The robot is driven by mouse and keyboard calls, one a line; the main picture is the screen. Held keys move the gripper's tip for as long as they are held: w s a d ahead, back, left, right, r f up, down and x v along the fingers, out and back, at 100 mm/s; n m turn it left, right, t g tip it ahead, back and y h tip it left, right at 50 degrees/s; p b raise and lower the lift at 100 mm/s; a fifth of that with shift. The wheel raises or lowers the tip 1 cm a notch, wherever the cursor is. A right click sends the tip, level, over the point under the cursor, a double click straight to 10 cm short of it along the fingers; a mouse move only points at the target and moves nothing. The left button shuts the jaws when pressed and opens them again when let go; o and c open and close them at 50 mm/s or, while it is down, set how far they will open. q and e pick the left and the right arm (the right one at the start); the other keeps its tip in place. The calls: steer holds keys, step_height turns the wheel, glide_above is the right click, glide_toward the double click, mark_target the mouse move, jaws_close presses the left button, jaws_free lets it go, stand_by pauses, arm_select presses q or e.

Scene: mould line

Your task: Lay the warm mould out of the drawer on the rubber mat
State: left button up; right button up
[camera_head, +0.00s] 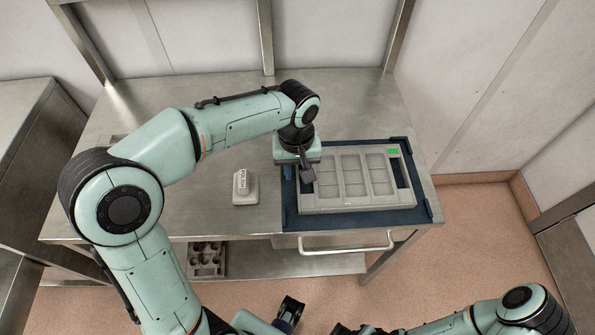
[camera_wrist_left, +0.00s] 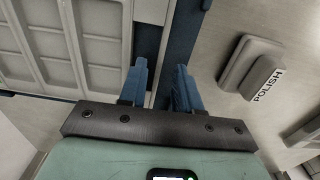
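The mould (camera_head: 350,207), a light grey tray with several compartments and a green label, lies flat on the dark blue rubber mat (camera_head: 291,214) on the steel table. My left gripper (camera_head: 307,175) is down at the mould's left end. In the left wrist view the mould (camera_wrist_left: 97,52) is at upper left, and the blue fingers of my left gripper (camera_wrist_left: 160,75) stand apart around its end rim, with a gap visible. My right gripper (camera_head: 290,310) appears low in the head view; its fingers are too small to read. The drawer (camera_head: 335,240) with its bar handle is under the tabletop.
A grey block marked POLISH (camera_head: 245,187) stands left of the mat; it also shows in the left wrist view (camera_wrist_left: 247,67). A grey tray with round holes (camera_head: 206,259) sits on the lower shelf. The tabletop's left part is mostly clear. Walls stand behind and right.

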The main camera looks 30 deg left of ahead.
arm_select(q)
step_height(320, 180, up, 10)
steer(key=p, duration=0.1)
steer(key=shift+p, duration=0.3)
stand_by(0.3)
